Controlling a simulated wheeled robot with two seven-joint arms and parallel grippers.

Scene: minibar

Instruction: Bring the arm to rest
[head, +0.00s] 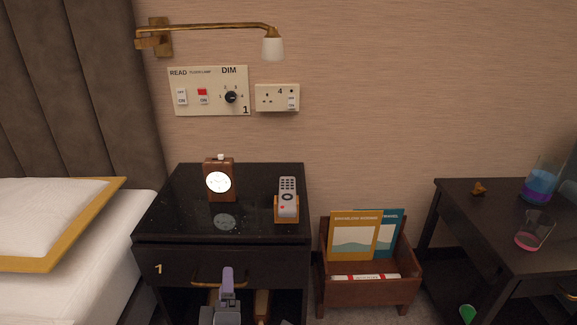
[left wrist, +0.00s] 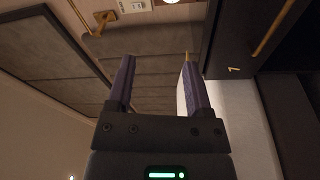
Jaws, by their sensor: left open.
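My left gripper (head: 227,285) shows at the bottom edge of the head view, in front of the nightstand's drawer and its brass handle. Only one purple finger and part of the dark body show clearly there. In the left wrist view the two purple fingers of the left gripper (left wrist: 157,65) stand wide apart with nothing between them. My right gripper is in neither view.
The black nightstand (head: 253,215) bears a wooden clock (head: 219,193) and a remote (head: 288,197) in a holder. A bed (head: 85,270) is at left, a magazine rack (head: 365,297) and a dark table (head: 470,205) with glassware at right. A brass lamp (head: 215,29) is above.

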